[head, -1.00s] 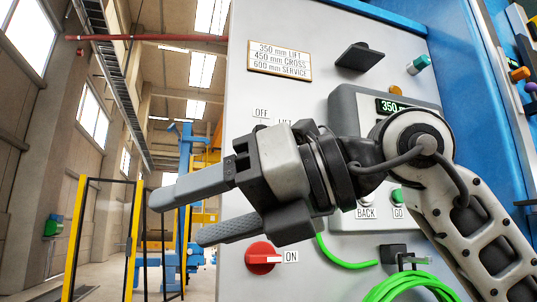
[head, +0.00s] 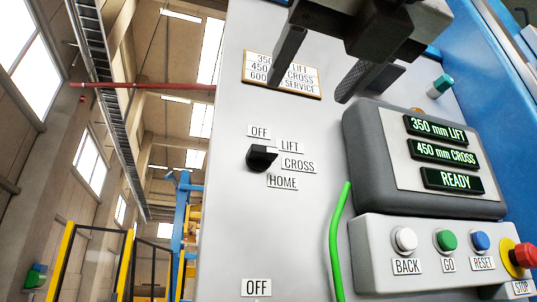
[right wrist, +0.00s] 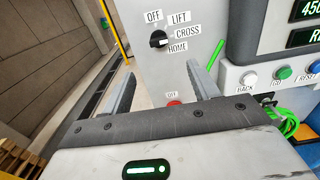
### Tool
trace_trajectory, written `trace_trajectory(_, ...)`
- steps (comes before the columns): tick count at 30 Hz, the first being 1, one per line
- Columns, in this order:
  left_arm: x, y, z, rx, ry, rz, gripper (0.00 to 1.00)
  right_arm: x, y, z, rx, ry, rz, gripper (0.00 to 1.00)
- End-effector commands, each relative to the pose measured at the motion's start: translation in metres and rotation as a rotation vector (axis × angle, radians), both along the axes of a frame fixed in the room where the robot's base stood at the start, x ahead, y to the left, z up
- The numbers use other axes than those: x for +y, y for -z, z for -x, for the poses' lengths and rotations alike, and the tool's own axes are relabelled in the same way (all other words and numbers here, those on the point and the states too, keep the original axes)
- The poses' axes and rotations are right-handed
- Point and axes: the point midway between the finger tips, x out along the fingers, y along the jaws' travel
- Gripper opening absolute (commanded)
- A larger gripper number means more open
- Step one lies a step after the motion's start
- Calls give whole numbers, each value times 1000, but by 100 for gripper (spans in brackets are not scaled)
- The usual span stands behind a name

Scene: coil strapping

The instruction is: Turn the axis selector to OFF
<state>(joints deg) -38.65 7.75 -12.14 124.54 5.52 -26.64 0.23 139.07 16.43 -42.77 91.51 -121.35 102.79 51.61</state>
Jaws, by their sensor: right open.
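The axis selector (head: 262,157) is a black knob on the pale cabinet front, with labels OFF, LIFT, CROSS and HOME around its upper and right side. Its white mark is on the right side, away from OFF; I cannot tell exactly which label it meets. The selector also shows in the right wrist view (right wrist: 158,39), beyond and between the fingers. My right gripper (head: 309,92) is open and empty at the top of the head view, above and right of the selector, apart from it. It also shows in the right wrist view (right wrist: 168,82). My left gripper is not in view.
The grey display box (head: 385,165) reads 350 mm LIFT, 450 mm CROSS, READY. Below it a button box (head: 380,265) has BACK, GO, RESET and a red STOP (head: 520,255). A green cable (head: 335,240) hangs beside it. A red knob (right wrist: 174,103) sits below the selector.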

Motion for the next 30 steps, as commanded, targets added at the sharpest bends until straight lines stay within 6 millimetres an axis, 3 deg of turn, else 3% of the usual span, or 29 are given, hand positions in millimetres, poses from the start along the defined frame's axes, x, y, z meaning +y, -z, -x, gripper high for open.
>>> trace_trajectory(18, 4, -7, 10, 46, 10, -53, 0, 39, -1, -118, 5, -3, 2, 60)
trace_trajectory(24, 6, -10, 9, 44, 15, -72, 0, 45, 0, -139, 3, -3, 1, 60)
trace_trajectory(30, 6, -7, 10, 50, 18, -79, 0, 47, 1, -144, 1, -3, 1, 60)
